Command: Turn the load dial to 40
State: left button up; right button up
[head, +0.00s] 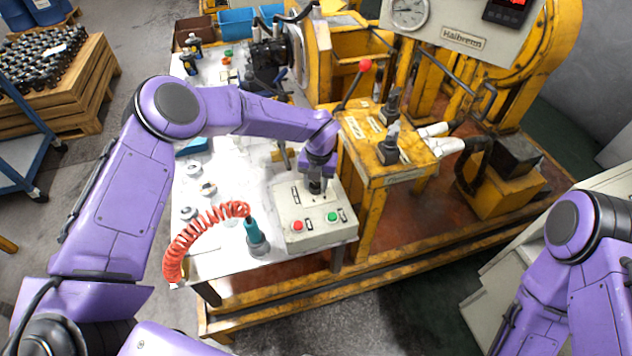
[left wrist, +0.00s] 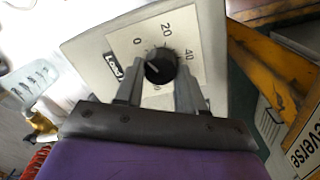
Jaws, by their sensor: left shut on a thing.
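The load dial (left wrist: 160,68) is a round black knob on a pale square scale plate. The numbers 0, 20 and 40 run around it from upper left to right in the left wrist view. A small light mark shows on the knob's left part; its exact reading is hard to tell. My left gripper (left wrist: 158,88) is shut on the dial, one finger on each side. In the head view this gripper (head: 317,188) points down onto the back part of the grey control box (head: 318,237) and hides the dial. My right gripper is out of view.
The box carries a red button (head: 297,226) and a green button (head: 332,217). A coiled orange hose (head: 195,226) with a teal tool (head: 255,237) lies left of it on the white table (head: 225,262). The yellow machine (head: 385,150) with a red-knobbed lever (head: 365,66) stands close right.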

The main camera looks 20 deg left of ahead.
pick_arm(q)
jog(key=m, duration=0.4)
jog(key=shift+a+m+b, duration=0.1)
jog(key=shift+m+b, duration=0.2)
jog(key=shift+b, duration=0.05)
jog(key=m, duration=0.9)
jog(key=m+p, duration=0.1)
jog(key=m, duration=0.2)
jog(key=shift+m+t+h, duration=0.3)
jog(key=m, duration=0.4)
jog(key=shift+f, duration=0.1)
jog(key=shift+m+p, duration=0.3)
jog(key=shift+m, duration=0.6)
jog(key=shift+s+f+m, duration=0.1)
jog(key=shift+m, duration=0.2)
jog(key=o, duration=1)
jog(key=shift+o, duration=0.2)
